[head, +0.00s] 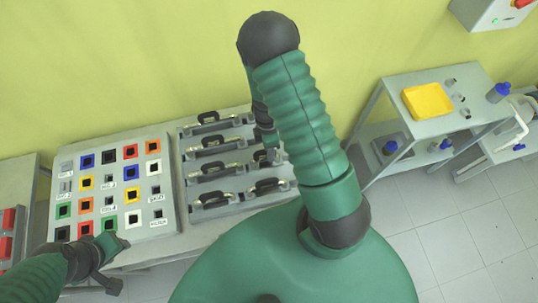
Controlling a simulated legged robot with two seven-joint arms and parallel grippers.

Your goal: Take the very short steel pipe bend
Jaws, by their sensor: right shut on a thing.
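Steel pipe bends with black grips lie in rows on a grey rack in the middle; one is at the left of the second row (214,140). Another, shorter one (270,185) lies at the right of the rack. My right gripper (269,152) is at the rack's upper right, partly behind my own forearm. It is shut on a small steel piece, seemingly a short pipe bend, whose shape is mostly hidden. My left gripper (118,262) is at the lower left, in front of the button panel; its jaws are unclear.
A panel of coloured square sockets (145,170) stands left of the rack. Red items (8,219) show at the far left. Open tiled floor lies at the lower right.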

